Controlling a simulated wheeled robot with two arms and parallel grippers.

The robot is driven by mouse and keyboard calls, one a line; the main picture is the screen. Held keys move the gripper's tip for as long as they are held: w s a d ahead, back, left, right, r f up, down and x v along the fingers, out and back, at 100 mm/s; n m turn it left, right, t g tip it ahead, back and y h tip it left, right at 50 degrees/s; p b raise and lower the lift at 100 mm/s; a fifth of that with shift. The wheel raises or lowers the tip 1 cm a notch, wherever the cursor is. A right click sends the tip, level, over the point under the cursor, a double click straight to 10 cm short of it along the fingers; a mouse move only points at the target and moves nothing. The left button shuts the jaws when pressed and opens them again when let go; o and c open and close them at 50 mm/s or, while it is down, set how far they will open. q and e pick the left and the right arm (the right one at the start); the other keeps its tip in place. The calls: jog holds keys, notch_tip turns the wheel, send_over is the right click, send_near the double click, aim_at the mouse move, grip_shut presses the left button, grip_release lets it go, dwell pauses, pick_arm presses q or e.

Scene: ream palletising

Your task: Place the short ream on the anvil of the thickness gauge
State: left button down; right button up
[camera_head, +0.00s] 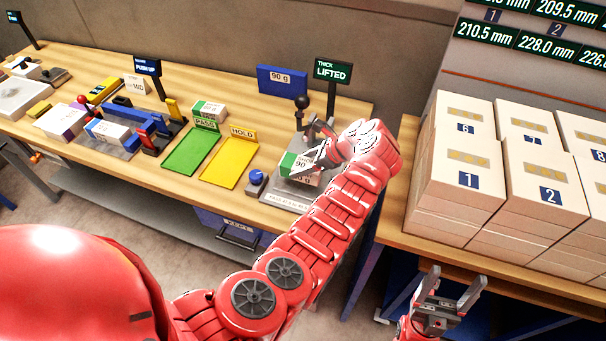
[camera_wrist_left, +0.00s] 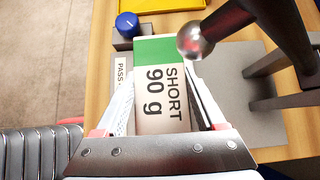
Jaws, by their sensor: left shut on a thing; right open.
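The short ream (camera_head: 287,162) is white with a green end band. In the left wrist view its label reads SHORT 90 g (camera_wrist_left: 160,90). My left gripper (camera_head: 318,160) is shut on it, one finger along each long side. The ream is over the grey base of the thickness gauge (camera_head: 282,199); I cannot tell whether it touches the anvil. The gauge's display (camera_head: 332,71) reads THICK LIFTED. Its metal ball tip (camera_wrist_left: 195,41) shows beside the ream's green end in the left wrist view. My right gripper (camera_head: 446,300) is open and empty, below the right table's front edge.
A blue button (camera_head: 256,177) stands left of the gauge. Further left are the yellow HOLD tray (camera_head: 229,163), the green PASS tray (camera_head: 190,153) and another green-and-white ream (camera_head: 209,111). Numbered stacks of boxes (camera_head: 465,165) fill the right table.

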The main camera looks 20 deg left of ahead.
pick_arm(q)
jog(key=shift+w, duration=0.2)
notch_tip(320, 180, down, 3)
jog(key=shift+r+p, duration=0.1)
jog(key=shift+p, duration=0.35)
jog(key=shift+f, duration=0.35)
grip_release()
jog(key=shift+f, duration=0.15)
